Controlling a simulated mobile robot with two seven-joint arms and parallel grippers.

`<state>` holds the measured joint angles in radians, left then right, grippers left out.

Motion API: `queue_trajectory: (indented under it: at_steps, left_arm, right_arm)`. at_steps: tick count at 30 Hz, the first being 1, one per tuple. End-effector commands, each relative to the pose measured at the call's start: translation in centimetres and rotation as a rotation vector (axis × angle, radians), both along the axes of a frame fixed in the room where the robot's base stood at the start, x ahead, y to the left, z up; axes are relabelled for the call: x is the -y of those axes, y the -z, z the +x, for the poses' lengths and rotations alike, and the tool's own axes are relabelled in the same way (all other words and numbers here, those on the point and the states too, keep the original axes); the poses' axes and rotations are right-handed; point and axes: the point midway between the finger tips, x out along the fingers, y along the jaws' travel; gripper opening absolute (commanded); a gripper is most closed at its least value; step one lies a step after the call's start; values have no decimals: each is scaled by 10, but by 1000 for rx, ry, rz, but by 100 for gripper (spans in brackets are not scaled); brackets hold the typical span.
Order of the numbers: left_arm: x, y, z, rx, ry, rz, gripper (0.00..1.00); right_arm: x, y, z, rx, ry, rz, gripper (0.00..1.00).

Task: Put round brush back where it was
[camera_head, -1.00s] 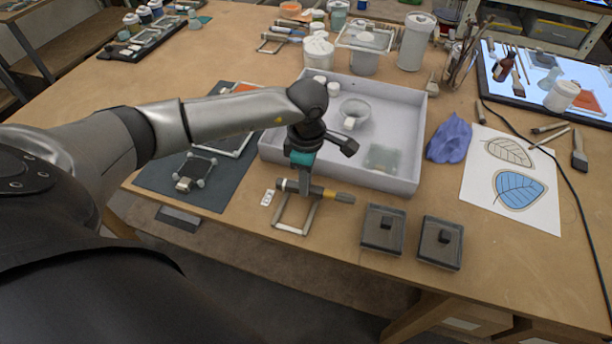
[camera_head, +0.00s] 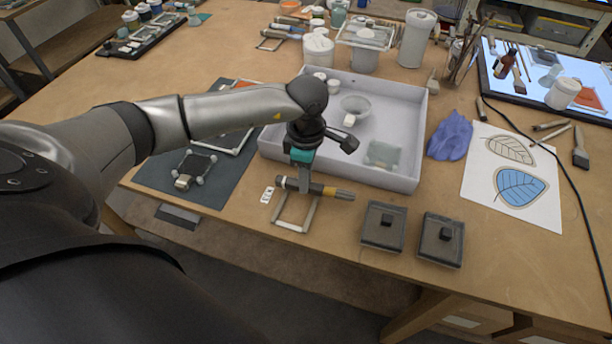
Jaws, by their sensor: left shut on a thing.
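The round brush (camera_head: 329,191) has a dark handle with a yellow band and lies roughly level, its tip pointing right. My left gripper (camera_head: 304,186) points down from above and is shut on the brush's handle. The brush is at a small pale wire-like rest (camera_head: 294,212) near the table's front edge, over its far end. I cannot tell whether the brush touches the rest. My right gripper is not in view.
A grey tray (camera_head: 405,181) with a bowl and a glass piece stands just behind the brush. Two dark lidded boxes (camera_head: 383,227) (camera_head: 440,240) sit to the right. A dark mat (camera_head: 150,178) lies left. A leaf drawing (camera_head: 535,215) and purple cloth (camera_head: 450,138) are further right.

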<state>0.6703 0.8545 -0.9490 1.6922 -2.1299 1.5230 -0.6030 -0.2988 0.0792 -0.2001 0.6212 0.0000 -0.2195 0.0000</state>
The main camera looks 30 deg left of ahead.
Motion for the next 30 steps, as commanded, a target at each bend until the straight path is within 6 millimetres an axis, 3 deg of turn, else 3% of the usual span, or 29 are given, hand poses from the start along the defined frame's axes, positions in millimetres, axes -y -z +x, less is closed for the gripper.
queue_trajectory:
  at_steps: [30]
  left_arm:
    - [-1,6,0,0,0,0,0]
  right_arm:
    - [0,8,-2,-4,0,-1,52]
